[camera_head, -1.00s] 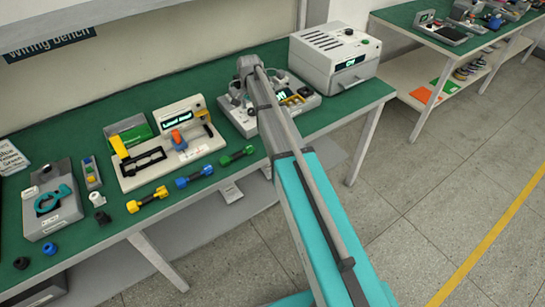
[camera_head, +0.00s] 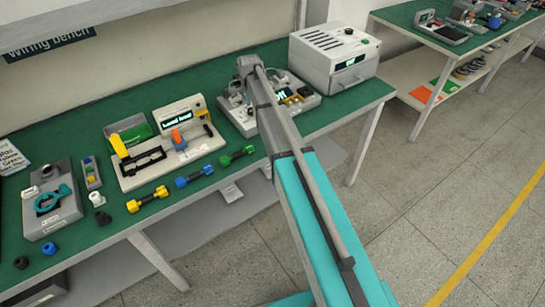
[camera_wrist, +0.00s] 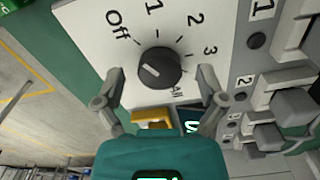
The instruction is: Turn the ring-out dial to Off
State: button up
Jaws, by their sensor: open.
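The ring-out dial, a round black knob (camera_wrist: 160,68) on a white panel (camera_wrist: 90,22), shows in the wrist view. Its short white pointer mark lies on the knob's left side and slants up-left, roughly toward the Off side. The printed labels Off, 1, 2, 3 and All run around the knob. My gripper (camera_wrist: 160,74) is open, with one finger on each side of the knob. Gaps show between both fingertips and the knob. In the head view, my arm partly covers the grey test unit (camera_head: 239,119), whose small display seems to read Off. My gripper is hidden there.
A yellow block (camera_wrist: 152,117) and grey switches (camera_wrist: 292,104) lie close to my fingers. On the green bench, a light grey box (camera_head: 322,70) stands behind right, and a cream fixture (camera_head: 130,180) with several colored dumbbell-shaped parts lies left.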

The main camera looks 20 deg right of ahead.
aim_at(252, 109)
jog(key=m, duration=0.4)
jog(key=shift+m, duration=0.3)
jog(key=shift+r+p, duration=0.35)
notch_tip(252, 109, up, 13)
jog(key=p, duration=1.4)
jog(key=s+f+n+b, duration=0.3)
jog(key=s+n, duration=0.4)
jog(key=s, duration=0.2)
jog(key=s+f+n+b, duration=0.3)
jog(key=s+n, duration=0.4)
jog(key=s, duration=0.3)
jog(key=s+f+n+b, duration=0.3)
jog(key=s+n, duration=0.4)
jog(key=s, duration=0.3)
jog(key=shift+s+a+f+b, duration=0.15)
jog(key=shift+f+b, duration=0.15)
jog(key=shift+b, duration=0.5)
